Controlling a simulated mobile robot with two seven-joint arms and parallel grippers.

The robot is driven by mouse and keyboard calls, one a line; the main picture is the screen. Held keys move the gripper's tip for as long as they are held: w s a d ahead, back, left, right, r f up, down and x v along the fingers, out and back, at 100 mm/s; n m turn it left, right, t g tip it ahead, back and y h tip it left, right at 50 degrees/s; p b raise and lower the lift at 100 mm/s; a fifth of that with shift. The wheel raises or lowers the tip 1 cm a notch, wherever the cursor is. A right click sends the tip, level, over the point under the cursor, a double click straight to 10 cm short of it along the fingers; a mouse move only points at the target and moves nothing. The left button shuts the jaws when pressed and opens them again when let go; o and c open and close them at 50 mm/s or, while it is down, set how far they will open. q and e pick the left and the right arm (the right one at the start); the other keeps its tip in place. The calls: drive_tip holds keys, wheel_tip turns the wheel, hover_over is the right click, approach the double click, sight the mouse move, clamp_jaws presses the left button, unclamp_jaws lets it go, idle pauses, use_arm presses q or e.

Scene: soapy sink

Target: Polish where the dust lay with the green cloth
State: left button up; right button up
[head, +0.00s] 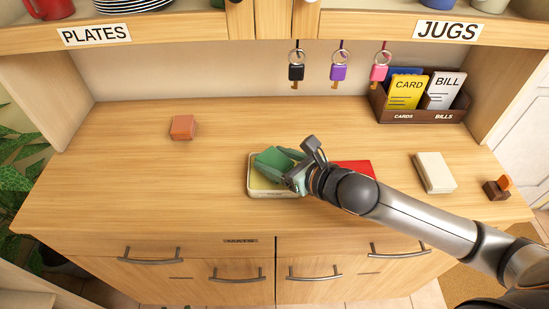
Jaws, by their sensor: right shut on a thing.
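My right gripper (292,174) reaches in from the right and is shut on the green cloth (272,159). The cloth is folded and bunched at the fingers. It is over a shallow pale-rimmed tray (272,194) with a yellow area inside, near the middle of the counter. I cannot tell whether the cloth touches the tray. The gripper and cloth hide part of the tray. No dust shows on the bare wood. My left gripper is not in view.
A red item (356,167) lies partly behind my right arm. An orange-brown block (184,127) sits at left, a cream block (434,172) and a small brown-orange item (498,188) at right. A card holder (420,114) stands at the back right. The counter's left (110,190) is clear.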

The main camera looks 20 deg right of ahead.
sight(275, 159)
drive_tip(key=shift+f+b, duration=0.3)
drive_tip(key=shift+f, duration=0.3)
idle(1.2)
wheel_tip(275, 159, up, 5)
drive_tip(key=p, duration=0.5)
drive_tip(key=shift+r+p, duration=0.1)
drive_tip(key=shift+p, duration=0.3)
drive_tip(key=shift+r+p, duration=0.6)
drive_tip(key=shift+r, duration=0.4)
drive_tip(key=d+r+m+h, duration=0.2)
drive_tip(key=d+r+h, duration=0.1)
drive_tip(key=r, duration=0.5)
drive_tip(key=d+r+m+t+h, duration=0.1)
drive_tip(key=d+r+m+h, duration=0.2)
drive_tip(key=r, duration=0.6)
drive_tip(key=shift+s+r+t, duration=0.15)
drive_tip(key=shift+t, duration=0.15)
